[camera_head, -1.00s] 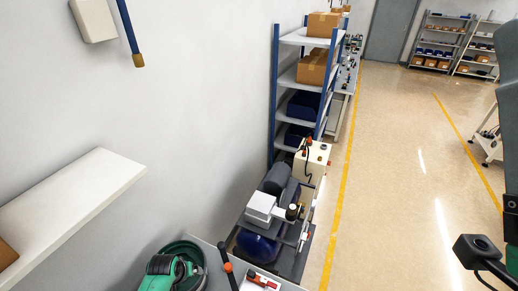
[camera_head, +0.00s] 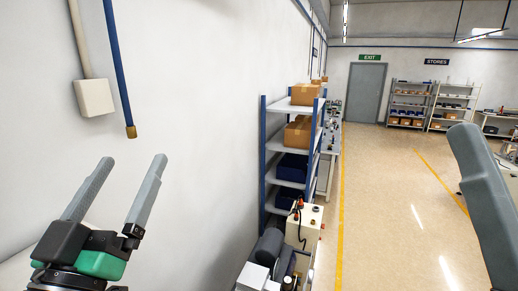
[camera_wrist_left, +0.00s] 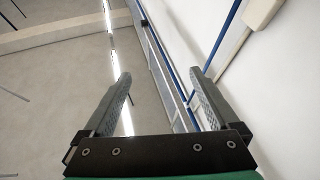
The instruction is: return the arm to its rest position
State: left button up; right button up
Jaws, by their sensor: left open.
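My left gripper (camera_head: 131,164) is at the lower left in the head view, its two grey fingers pointing up and spread apart with nothing between them. Its body is black and green. In the left wrist view, the left gripper (camera_wrist_left: 160,85) also shows open and empty, with a wide gap between the fingers. A large grey part of my right arm (camera_head: 483,200), perhaps a finger, stands close at the right edge of the head view. Whether the right gripper is open or shut does not show.
A white wall with a conduit box (camera_head: 94,97) and a blue pipe (camera_head: 118,65) is behind the left gripper. A blue-framed shelf unit (camera_head: 284,145) holds cardboard boxes. A machine (camera_head: 265,270) stands below it. The floor (camera_head: 385,220) to the right is clear.

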pick_arm(q)
jog(key=s+r+m+t, duration=0.1)
jog(key=s+r+t, duration=0.3)
jog(key=s+r, duration=0.3)
jog(key=s, duration=0.5)
jog(key=shift+s+a+r+m+h, duration=0.2)
jog(key=shift+s+m+h, duration=0.1)
jog(key=shift+h, duration=0.1)
jog(key=shift+w, duration=0.1)
